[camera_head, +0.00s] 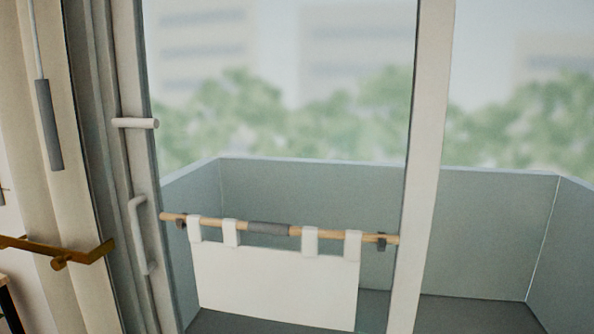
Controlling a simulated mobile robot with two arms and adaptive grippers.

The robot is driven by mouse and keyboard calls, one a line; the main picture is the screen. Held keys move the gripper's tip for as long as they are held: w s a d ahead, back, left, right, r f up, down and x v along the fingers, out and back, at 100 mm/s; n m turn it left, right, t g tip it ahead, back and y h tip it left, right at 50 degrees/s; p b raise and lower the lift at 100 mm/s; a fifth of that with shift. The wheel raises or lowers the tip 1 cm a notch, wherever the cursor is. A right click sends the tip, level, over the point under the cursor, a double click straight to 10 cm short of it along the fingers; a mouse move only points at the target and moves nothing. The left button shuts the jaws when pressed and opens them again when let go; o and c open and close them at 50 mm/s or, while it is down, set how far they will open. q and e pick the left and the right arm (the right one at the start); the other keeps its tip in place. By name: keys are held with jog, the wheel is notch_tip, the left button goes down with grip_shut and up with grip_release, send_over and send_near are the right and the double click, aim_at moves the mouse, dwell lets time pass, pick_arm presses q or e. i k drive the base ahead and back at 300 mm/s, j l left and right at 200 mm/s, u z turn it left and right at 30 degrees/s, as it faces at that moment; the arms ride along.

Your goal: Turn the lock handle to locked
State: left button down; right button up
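The lock handle (136,123) is a short white lever on the white door frame at the left. It lies about horizontal, with its rounded end pointing right over the glass edge. A white bow-shaped pull handle (138,236) stands upright below it on the same frame. I cannot tell from any marking which position counts as locked. Neither of my grippers is in view.
A wooden rod (215,222) with a grey sleeve and a hanging white cloth (275,280) crosses the glass right of the pull handle. A brass bar (58,253) juts out at lower left. A grey-ended wand (49,124) hangs at upper left. A walled balcony (490,235) lies beyond.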

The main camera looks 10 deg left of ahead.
aim_at(127, 121)
jog(key=i+j+u, duration=0.15)
jog(key=u, duration=0.35)
jog(key=i+j+u, duration=0.25)
jog(key=u, duration=0.25)
jog(key=i+l+u, duration=0.25)
jog(key=k+j, duration=0.1)
jog(key=j, duration=0.05)
